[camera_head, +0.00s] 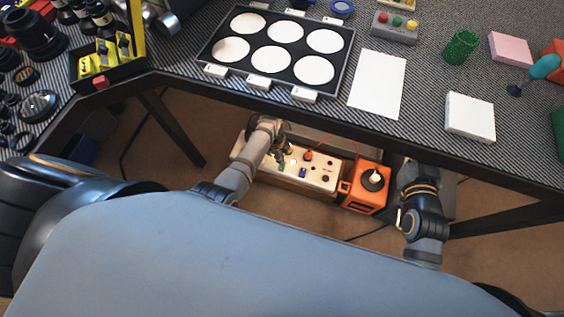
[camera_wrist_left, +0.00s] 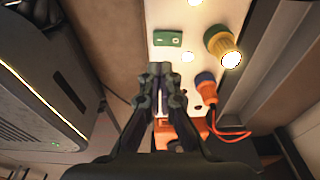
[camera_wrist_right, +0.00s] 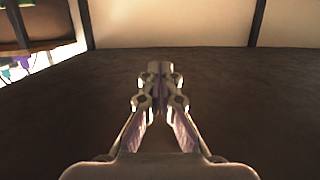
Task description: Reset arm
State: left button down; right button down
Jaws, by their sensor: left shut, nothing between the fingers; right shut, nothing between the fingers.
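My left gripper (camera_head: 281,151) is low, below the near edge of the table, above a cream panel (camera_head: 318,175) with small coloured parts. In the left wrist view its fingers (camera_wrist_left: 160,70) are together and hold nothing. My right arm hangs below the table edge on the right in the head view, and its gripper is hidden there. In the right wrist view the right gripper's fingers (camera_wrist_right: 160,70) are together and empty, in front of a plain dark surface.
The dark table (camera_head: 200,82) overhangs both arms. It carries a tray with white discs (camera_head: 207,60), a white sheet (camera_head: 378,83), a white block (camera_head: 470,117) and a green mesh cup (camera_head: 460,46). An orange box (camera_head: 362,200) stands beside the panel below.

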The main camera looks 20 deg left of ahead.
pick_arm(q)
jog(key=shift+r, duration=0.2)
pick_arm(e)
jog(key=shift+r, duration=0.2)
